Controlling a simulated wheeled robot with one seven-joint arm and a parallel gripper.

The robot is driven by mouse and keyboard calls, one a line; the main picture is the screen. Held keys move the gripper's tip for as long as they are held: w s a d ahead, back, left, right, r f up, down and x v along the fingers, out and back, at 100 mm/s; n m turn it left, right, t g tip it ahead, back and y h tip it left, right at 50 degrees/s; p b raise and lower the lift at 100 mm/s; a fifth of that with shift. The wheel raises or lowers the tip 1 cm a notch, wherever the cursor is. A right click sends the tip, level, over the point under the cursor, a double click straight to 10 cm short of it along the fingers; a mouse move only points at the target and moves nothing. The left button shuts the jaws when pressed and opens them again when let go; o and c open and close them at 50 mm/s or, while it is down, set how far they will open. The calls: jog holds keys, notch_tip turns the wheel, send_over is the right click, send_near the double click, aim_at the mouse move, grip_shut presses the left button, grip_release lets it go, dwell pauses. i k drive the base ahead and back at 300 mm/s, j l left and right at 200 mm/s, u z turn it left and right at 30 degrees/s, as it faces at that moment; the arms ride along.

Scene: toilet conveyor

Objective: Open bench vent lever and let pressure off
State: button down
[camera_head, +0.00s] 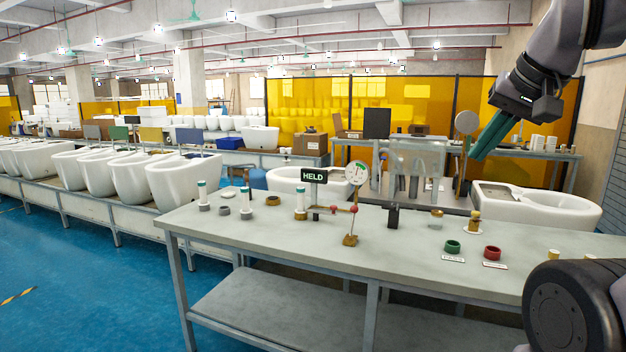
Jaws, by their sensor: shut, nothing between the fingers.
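A grey bench (270,245) stands in front of me. On it is a small fixture with a dark sign (314,176) reading HELD in green letters. A round dial gauge (357,173) with a green band stands beside it on a thin stem with a brass foot. A small red-ended lever (343,209) sits low between sign and gauge; its exact position is too small to tell. My gripper (474,155), with green fingers, is shut and empty, high at the upper right, well apart from the lever and pointing down-left.
White-and-teal cylinders (300,203) and small rings stand left of the fixture. A dark upright block (393,215), a green ring (453,247) and a red ring (491,254) with labels stand to its right. White toilets (175,180) line a conveyor behind. The bench front is clear.

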aim_at(354, 209)
jog(key=i+j, duration=0.25)
jog(key=i, duration=0.25)
jog(key=i+j, duration=0.25)
jog(key=i, duration=0.3)
